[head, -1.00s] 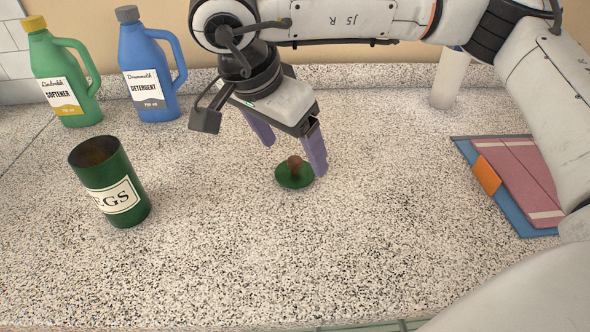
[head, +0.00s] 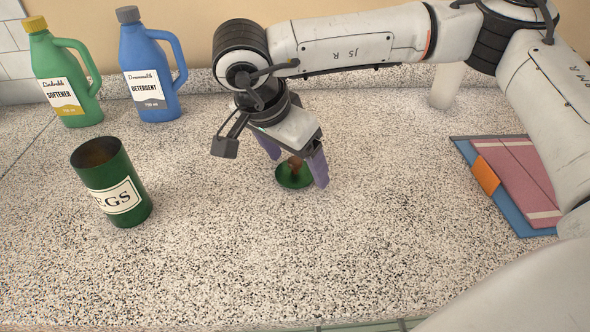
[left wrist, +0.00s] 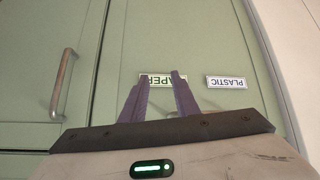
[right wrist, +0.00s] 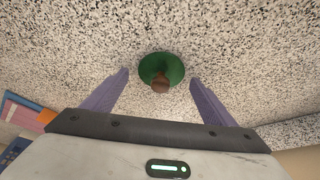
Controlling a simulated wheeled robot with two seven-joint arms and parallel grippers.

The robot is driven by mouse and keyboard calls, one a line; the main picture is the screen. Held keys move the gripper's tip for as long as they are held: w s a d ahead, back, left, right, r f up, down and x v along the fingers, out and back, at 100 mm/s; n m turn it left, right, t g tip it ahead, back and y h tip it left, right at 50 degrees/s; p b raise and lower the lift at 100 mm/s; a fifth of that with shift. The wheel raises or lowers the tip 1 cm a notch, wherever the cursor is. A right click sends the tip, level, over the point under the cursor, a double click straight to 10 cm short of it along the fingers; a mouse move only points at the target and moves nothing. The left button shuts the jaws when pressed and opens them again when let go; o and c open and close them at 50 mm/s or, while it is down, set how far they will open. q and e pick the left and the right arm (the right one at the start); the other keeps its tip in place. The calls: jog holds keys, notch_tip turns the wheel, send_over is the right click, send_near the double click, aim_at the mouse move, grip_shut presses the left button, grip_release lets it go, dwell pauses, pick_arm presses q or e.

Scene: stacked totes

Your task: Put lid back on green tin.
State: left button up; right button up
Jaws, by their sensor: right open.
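The green tin (head: 112,185) stands upright and open-topped at the left of the counter, with a cream label ending in "GS". Its green lid (head: 283,178) lies flat on the counter to the right of the tin, with a brown knob (head: 294,167) on top. My right gripper (head: 298,170) is open and low over the lid, its purple fingers on either side of the knob. In the right wrist view the lid (right wrist: 175,68) sits between and just beyond the open fingertips. My left gripper (left wrist: 160,80) is partly open and empty, facing green cupboard doors.
A green softener bottle (head: 62,75) and a blue detergent bottle (head: 146,75) stand at the back left. A pink and blue folder pile (head: 515,180) lies at the right. A white cylinder (head: 446,86) stands at the back. The counter between tin and lid is clear.

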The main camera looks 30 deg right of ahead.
aim_at(295, 160)
jog(key=c, duration=1.1)
jog(key=shift+r, duration=0.15)
notch_tip(295, 160, up, 10)
jog(key=shift+f, duration=0.1)
